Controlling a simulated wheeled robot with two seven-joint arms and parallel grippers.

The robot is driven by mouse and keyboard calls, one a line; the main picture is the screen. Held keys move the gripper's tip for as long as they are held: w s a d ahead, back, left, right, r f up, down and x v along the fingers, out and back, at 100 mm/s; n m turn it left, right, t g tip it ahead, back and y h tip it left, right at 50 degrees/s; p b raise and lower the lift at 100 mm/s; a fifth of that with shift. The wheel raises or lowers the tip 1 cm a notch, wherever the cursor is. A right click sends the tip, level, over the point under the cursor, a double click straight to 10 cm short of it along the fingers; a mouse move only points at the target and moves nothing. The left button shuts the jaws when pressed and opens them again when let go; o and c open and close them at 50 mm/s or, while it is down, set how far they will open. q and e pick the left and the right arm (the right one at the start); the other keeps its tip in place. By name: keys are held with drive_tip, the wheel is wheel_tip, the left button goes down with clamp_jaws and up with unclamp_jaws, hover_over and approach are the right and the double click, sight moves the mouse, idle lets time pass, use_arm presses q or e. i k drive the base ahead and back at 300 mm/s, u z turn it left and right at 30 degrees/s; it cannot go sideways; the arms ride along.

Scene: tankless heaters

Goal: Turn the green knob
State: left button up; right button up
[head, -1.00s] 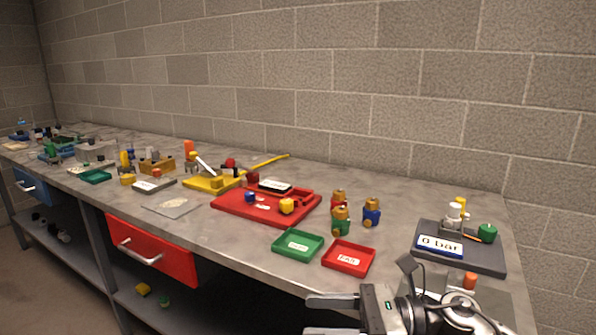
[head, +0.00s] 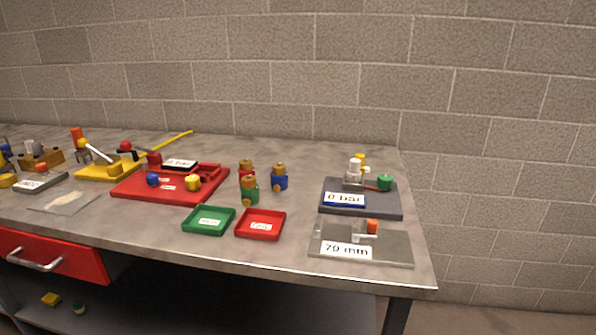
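A green knob (head: 385,182) sits on the right part of a dark grey board (head: 390,206) near the right end of the workbench. An orange pointer-like piece lies just left of the knob. A white fitting (head: 354,172) with a yellow part stands left of it, and a "0 bar" sign (head: 344,200) with a blue base is at the board's front. Neither of my grippers is in the head view now. Nothing touches the green knob.
In front of the dark board lies a grey plate (head: 390,250) with an orange knob (head: 372,226) and a "70 mm" sign (head: 346,250). A block wall backs the workbench (head: 300,205).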

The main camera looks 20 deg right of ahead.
sight(385, 181)
drive_tip(key=k, duration=0.5)
drive_tip(key=z, duration=1.55)
drive_tip(key=i, duration=1)
drive_tip(key=u, duration=2.15)
